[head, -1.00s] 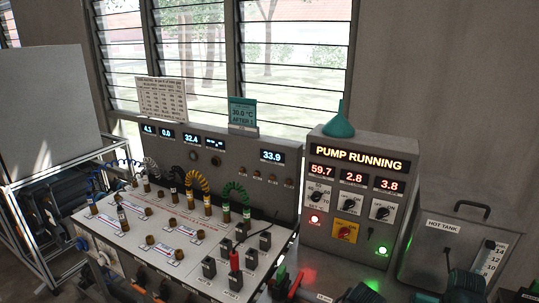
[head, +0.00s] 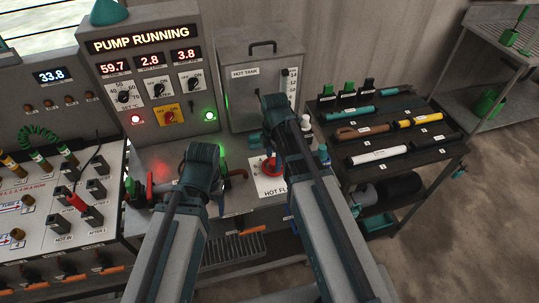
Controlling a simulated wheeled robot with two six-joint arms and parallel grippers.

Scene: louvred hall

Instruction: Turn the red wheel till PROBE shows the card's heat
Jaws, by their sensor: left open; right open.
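The red wheel (head: 268,166) stands on a white plate labelled "HOT FL…", the rest of the label hidden by my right arm. My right gripper (head: 277,112) is above and just beyond the wheel in the picture; its fingertips are hard to make out, and I cannot tell whether it touches the wheel. My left gripper (head: 203,160) is left of the wheel, apart from it, its fingertips mostly hidden. A blue-lit display (head: 54,76) on the grey panel at the left reads 33.8; its label is too small to read. The teal card is out of view now.
The pump box (head: 150,60) shows "PUMP RUNNING", 59.7, 2.8 and 3.8. The hot tank (head: 262,88) stands behind the wheel. A rack (head: 400,175) with coloured tools is at the right. Another red handle (head: 149,186) is beside my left gripper. Terminals and leads crowd the left bench.

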